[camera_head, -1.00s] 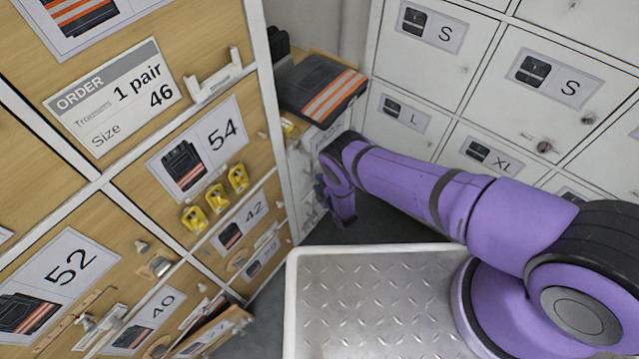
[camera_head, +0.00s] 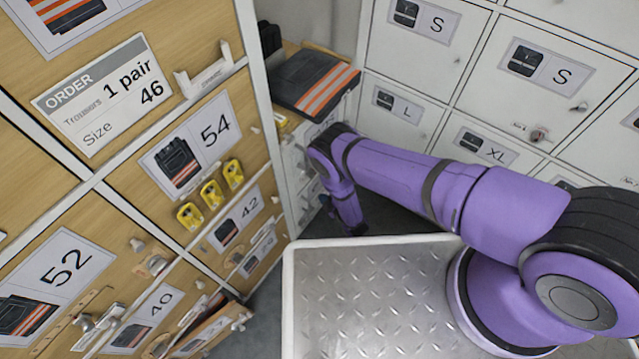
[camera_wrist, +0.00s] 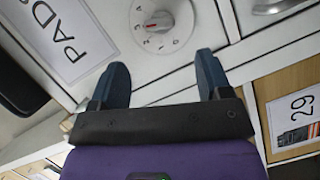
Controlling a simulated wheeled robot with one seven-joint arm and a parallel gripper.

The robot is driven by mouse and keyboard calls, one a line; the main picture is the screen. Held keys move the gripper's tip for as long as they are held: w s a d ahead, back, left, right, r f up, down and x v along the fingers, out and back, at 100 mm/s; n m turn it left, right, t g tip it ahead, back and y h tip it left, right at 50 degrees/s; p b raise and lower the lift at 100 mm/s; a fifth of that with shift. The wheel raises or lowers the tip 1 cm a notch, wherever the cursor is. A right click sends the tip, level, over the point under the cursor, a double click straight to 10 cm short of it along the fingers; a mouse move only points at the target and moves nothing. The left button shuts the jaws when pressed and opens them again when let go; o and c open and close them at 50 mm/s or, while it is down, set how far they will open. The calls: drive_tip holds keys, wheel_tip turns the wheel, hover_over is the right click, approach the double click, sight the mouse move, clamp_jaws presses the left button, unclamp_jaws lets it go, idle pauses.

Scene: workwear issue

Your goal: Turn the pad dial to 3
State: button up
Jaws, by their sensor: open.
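The pad dial (camera_wrist: 155,24) is a round white knob on a white panel at the top of the wrist view, with small numbers around its rim. Digits show along its lower side, but which one it points to is too small to tell. A "PADS" label (camera_wrist: 66,38) is to its left. My gripper (camera_wrist: 162,62) is open and empty, with its two dark blue fingers apart just below the dial in the picture. The fingers do not visibly touch the dial. In the head view my arm reaches into the corner by the white drawers, and the dial cannot be made out.
Wooden lockers (camera_head: 120,190) with size labels stand at the left, with yellow tags and a partly open lower front. White lockers (camera_head: 420,70) stand at the back right. Folded dark trousers with orange stripes (camera_head: 312,82) lie on the corner unit.

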drive_tip(key=shift+v, duration=1.35)
